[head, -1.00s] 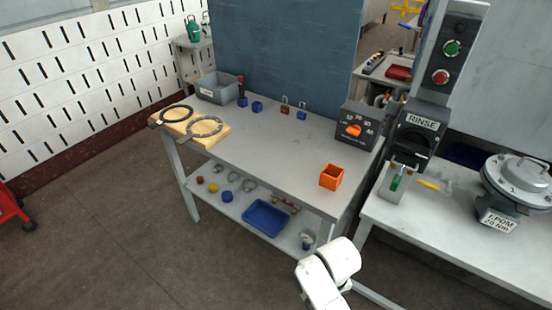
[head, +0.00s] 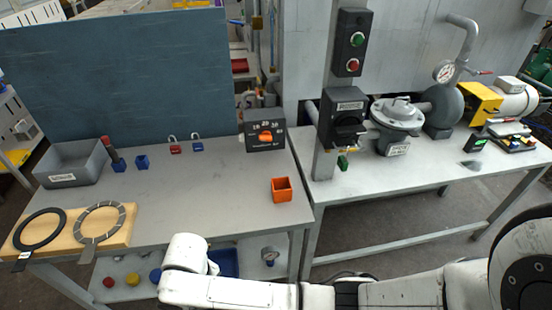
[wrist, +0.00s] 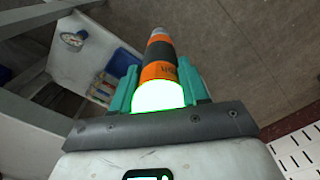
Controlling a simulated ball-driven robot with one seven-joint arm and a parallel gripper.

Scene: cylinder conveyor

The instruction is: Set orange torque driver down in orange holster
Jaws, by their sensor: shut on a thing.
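The orange holster (head: 281,193) is a small square box, open at the top, standing near the right front edge of the left workbench in the head view. The orange torque driver (wrist: 161,72) shows in the wrist view, with dark bands and a bright glowing white-green end towards the camera. My gripper (wrist: 158,64) has teal fingers shut on the driver from both sides. The driver points away from the wrist, over the floor. The holster is not visible in the wrist view, and my gripper and the driver are not visible in the head view.
The workbench (head: 205,205) is bare left of the holster. A dial box (head: 264,132) stands behind it, and a grey bin (head: 72,165) and ring gauges on a wooden board (head: 119,230) stand left. A post with a switch box (head: 344,118) rises right.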

